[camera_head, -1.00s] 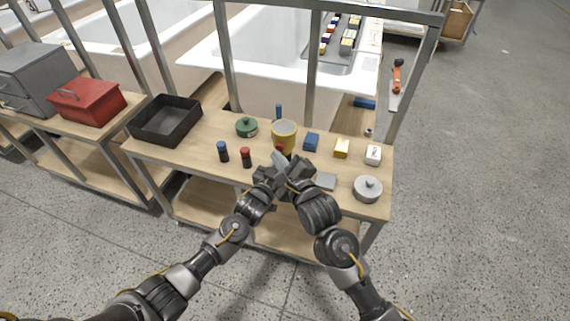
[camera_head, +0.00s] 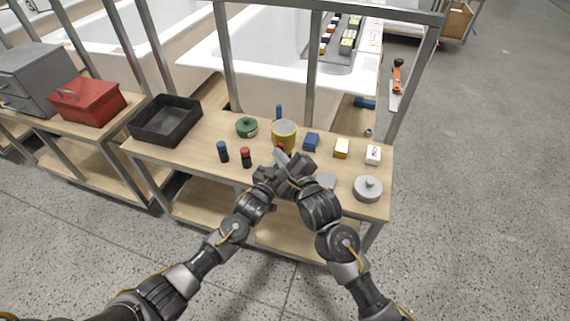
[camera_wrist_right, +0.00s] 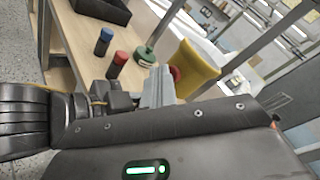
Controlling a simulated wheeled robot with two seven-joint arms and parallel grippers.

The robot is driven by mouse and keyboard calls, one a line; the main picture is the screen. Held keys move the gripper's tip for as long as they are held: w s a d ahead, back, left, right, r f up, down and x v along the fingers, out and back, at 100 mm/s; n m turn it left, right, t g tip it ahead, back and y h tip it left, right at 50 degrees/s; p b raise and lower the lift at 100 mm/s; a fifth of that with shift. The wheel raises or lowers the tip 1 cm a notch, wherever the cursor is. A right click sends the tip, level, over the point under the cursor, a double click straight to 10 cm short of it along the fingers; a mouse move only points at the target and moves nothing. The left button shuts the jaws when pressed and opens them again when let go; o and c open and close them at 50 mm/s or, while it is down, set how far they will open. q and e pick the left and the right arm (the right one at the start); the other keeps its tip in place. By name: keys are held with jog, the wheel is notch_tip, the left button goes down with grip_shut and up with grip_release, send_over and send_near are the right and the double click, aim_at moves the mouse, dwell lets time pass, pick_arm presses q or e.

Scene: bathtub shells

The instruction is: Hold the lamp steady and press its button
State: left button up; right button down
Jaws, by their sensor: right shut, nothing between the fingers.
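My two grippers meet over the front middle of the workbench. My right gripper (camera_head: 284,160) is shut and empty.
A red-topped bottle (camera_head: 245,157), blue-topped bottle (camera_head: 222,151) and green pot (camera_head: 247,127) stand to the left.

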jog(key=shift+s+a, duration=0.15)
jog(key=shift+s, duration=0.35)
jog(key=s+a, duration=0.2)
jog(key=s, duration=0.3)
jog(key=shift+s, duration=0.35)
dwell(0.3)
pick_arm(q)
jog(key=o, duration=1.2)
jog(key=shift+s, duration=0.1)
pick_arm(e)
jog(key=shift+d, duration=0.1)
